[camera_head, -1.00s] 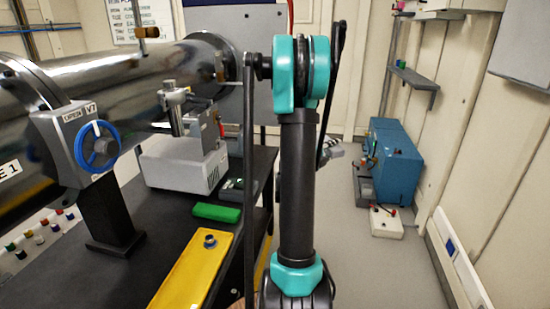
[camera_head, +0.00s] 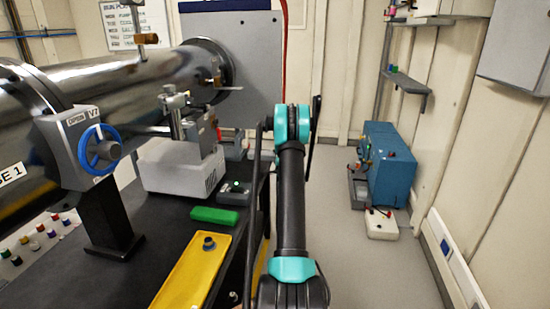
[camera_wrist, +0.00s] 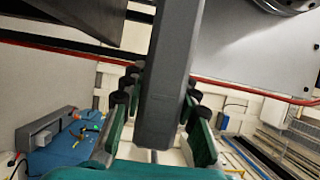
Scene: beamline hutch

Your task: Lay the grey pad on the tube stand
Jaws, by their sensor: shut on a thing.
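My gripper (camera_wrist: 157,95) shows in the wrist view, its green fingers with black tips shut on the grey pad (camera_wrist: 165,60). The pad is a long dark grey bar shape here, held between the fingertips and reaching up out of the frame. In the head view my arm hides the gripper and the pad. A black post with a flat foot (camera_head: 107,215) stands on the dark bench under the shiny tube (camera_head: 100,85). It may be the tube stand, but I cannot tell for sure. The pad is not seen touching it.
A white instrument box (camera_head: 178,170), a green block (camera_head: 214,215) and a yellow plate (camera_head: 193,272) are on the bench. A blue machine (camera_head: 388,165) stands on the floor at right.

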